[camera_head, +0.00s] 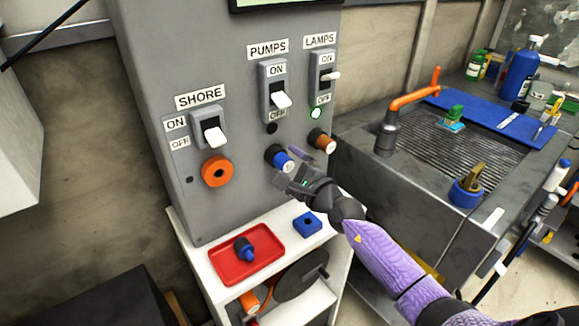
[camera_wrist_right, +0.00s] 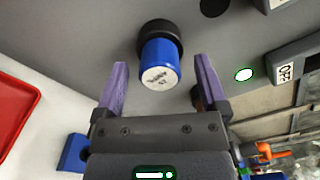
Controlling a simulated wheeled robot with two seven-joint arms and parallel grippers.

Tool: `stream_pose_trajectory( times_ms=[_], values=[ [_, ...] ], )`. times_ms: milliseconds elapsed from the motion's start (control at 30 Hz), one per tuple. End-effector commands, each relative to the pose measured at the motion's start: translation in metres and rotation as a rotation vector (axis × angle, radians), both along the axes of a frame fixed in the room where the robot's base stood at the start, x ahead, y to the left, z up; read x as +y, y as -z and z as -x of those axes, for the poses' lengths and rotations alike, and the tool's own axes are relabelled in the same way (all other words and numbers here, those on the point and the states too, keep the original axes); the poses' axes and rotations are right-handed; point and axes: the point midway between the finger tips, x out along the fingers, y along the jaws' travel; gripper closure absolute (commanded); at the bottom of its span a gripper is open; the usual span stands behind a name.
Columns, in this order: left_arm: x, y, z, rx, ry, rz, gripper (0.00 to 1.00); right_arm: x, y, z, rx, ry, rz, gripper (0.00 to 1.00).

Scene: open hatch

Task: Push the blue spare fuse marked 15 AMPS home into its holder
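A blue fuse (camera_head: 283,161) with a pale printed end cap sticks out of a black round holder (camera_head: 273,154) on the grey panel below the PUMPS switch. In the right wrist view the fuse (camera_wrist_right: 160,68) sits in the holder's black collar (camera_wrist_right: 160,38), with much of its blue body outside. The print on its cap is too small to read surely. My right gripper (camera_head: 294,170) is open, its two purple fingers on either side of the fuse with gaps in the wrist view (camera_wrist_right: 161,78). My left gripper is not in view.
A red tray (camera_head: 222,273) holding a blue and dark part (camera_head: 244,249) lies on the white shelf, beside a blue block (camera_head: 307,224). An orange fuse (camera_head: 322,140) and an orange ring (camera_head: 217,172) flank the holder. A workbench with an orange-handled tap (camera_head: 412,98) stands right.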

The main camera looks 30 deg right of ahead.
Motion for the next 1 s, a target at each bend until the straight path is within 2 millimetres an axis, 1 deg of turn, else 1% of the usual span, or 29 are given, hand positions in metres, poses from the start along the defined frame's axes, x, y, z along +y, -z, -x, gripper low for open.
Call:
stream_pose_trajectory(
  times_ms=[167,267,400,500,600,733,1000],
  values=[
    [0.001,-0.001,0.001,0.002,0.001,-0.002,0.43,0.000,0.000,0.002,0.001,-0.001,0.000,0.08],
    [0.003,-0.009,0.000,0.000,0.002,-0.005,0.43,-0.001,-0.002,0.019,0.002,0.000,0.002,0.08],
    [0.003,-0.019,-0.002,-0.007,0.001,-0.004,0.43,-0.004,-0.002,0.053,0.004,-0.003,0.002,0.08],
    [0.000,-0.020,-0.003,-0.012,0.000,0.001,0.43,-0.005,-0.001,0.076,0.004,-0.003,0.002,0.08],
    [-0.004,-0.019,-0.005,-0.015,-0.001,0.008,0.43,-0.007,0.001,0.091,0.004,-0.001,0.002,0.08],
    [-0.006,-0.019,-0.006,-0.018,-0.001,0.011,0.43,-0.007,0.000,0.099,0.001,-0.001,0.001,0.08],
    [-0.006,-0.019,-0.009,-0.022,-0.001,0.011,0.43,-0.007,0.000,0.099,0.000,0.000,0.000,0.08]
  ],
)
